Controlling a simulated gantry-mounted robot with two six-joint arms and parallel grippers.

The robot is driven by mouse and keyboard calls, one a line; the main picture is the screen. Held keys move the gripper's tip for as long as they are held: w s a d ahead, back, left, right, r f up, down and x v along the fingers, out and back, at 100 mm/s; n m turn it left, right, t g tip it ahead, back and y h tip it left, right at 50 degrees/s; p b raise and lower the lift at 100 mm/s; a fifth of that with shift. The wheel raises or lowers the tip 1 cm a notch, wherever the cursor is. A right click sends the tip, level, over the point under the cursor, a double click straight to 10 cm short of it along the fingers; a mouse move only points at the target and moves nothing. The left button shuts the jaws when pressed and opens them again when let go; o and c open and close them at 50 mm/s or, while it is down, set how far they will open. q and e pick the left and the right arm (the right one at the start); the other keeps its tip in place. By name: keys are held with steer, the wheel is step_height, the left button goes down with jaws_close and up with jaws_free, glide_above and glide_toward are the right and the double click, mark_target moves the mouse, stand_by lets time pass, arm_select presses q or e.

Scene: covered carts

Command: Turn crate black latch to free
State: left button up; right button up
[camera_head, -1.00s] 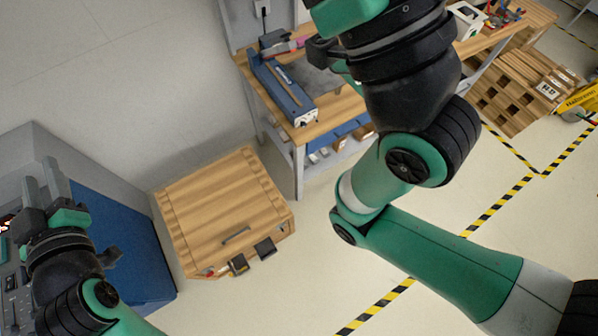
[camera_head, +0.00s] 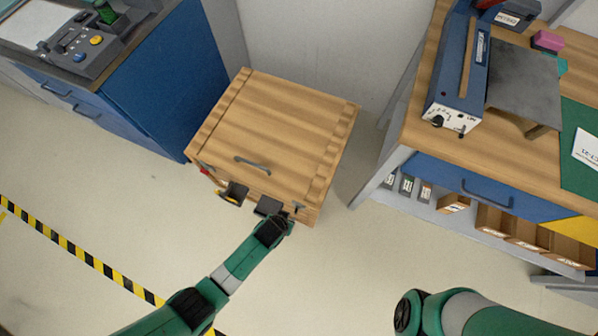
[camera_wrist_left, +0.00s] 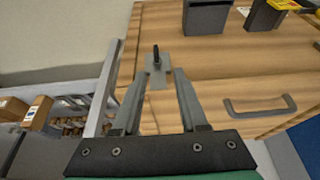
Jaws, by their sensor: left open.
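The wooden crate (camera_head: 275,120) stands on the floor with its lid closed and a grey handle (camera_head: 252,165) on it. The black latch (camera_wrist_left: 156,57) is a small upright lever on a grey metal plate (camera_wrist_left: 158,76) on the crate's front, and it also shows in the head view (camera_head: 298,206). My left gripper (camera_wrist_left: 159,84) is open, its fingers pointing at the crate face. The latch shows between and just beyond the fingertips; contact cannot be told. My right gripper is out of view; only part of its arm shows at the lower right.
Two dark boxes (camera_head: 234,193) (camera_head: 268,205) stick out from the crate's front beside the latch. A blue cabinet (camera_head: 160,80) stands left. A workbench (camera_head: 415,125) with a lower shelf stands right. The floor in front is mostly open.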

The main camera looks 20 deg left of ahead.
mark_target(295, 212)
arm_select(q)
steer(key=b+x, duration=0.6)
steer(key=x, duration=0.1)
steer(key=d+b+x, duration=0.1)
steer(key=b+x, duration=0.2)
steer(key=x, duration=0.1)
steer(key=shift+w+f+b, duration=0.1)
steer(key=shift+w+b, duration=0.25)
steer(key=shift+w, duration=0.1)
steer(key=shift+c, duration=0.3)
jaws_close()
